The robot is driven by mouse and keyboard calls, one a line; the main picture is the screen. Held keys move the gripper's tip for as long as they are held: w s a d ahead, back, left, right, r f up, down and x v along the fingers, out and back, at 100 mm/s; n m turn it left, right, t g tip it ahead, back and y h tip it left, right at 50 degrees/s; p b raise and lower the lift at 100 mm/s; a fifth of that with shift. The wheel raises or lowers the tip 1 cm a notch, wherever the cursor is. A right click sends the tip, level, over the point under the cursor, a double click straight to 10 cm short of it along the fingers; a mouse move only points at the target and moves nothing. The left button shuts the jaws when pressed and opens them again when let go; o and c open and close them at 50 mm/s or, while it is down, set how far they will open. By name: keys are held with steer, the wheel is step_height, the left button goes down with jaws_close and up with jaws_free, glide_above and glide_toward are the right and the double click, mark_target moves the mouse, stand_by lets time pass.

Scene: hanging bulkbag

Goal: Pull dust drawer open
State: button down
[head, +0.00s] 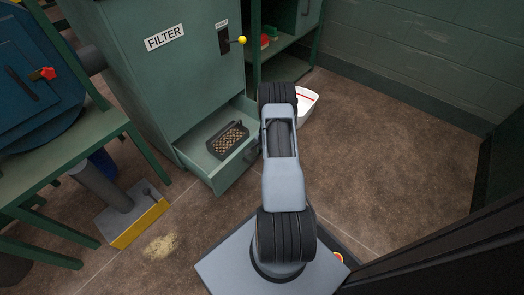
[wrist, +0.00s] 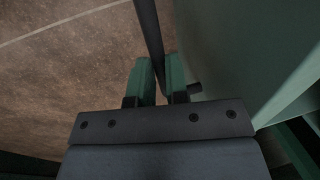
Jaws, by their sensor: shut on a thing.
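The dust drawer (head: 237,170) is green and sticks out, open, from the base of the green filter cabinet (head: 170,85). A dark mesh-like tray (head: 229,139) with pale granular contents sits inside it. In the wrist view, my gripper (wrist: 158,68) has its two green fingers closed around the dark handle bar (wrist: 149,30), beside a green panel (wrist: 235,60) that looks like the drawer front. In the head view my arm covers the gripper and part of the drawer's right side.
A white container (head: 305,106) stands on the floor beyond my arm. A yellow-edged pedal or base plate (head: 135,218) and spilled pale dust (head: 160,246) lie at the left. A green bench (head: 75,150) stands further left. Brown floor is open at the right.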

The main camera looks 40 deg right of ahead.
steer(key=c, duration=1.1)
jaws_free()
steer(key=s+r+p, duration=0.1)
steer(key=r+p, duration=0.1)
steer(key=r, duration=0.2)
steer(key=r+p, duration=0.1)
steer(key=r, duration=0.4)
steer(key=s+r+p, duration=0.1)
steer(key=r+p, duration=0.1)
steer(key=r, duration=0.2)
steer(key=shift+s+d+r+p, duration=0.2)
steer(key=shift+s+r+p, duration=0.1)
steer(key=shift+p, duration=0.05)
